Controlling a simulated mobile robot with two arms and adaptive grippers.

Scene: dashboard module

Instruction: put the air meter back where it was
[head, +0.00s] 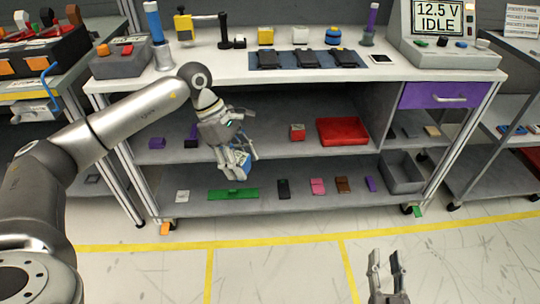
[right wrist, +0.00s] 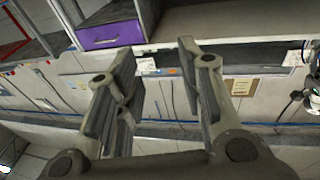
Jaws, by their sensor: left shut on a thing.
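My left gripper (head: 238,146) is shut on a small blue and white thing (head: 237,163), which looks to be the air meter. The gripper partly hides it. It hangs in front of the workbench's lower shelves, above the green board (head: 233,194) in the picture. My right gripper (head: 387,264) is open and empty, low in the head view over the floor. Its two spread fingers also show in the right wrist view (right wrist: 160,85).
The workbench top (head: 225,70) carries tools, a dark mat and a display unit (head: 446,35). A red tray (head: 342,131) and red block (head: 297,132) sit on the middle shelf. A grey bin (head: 402,172) stands lower right. A cart (head: 25,90) is at left.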

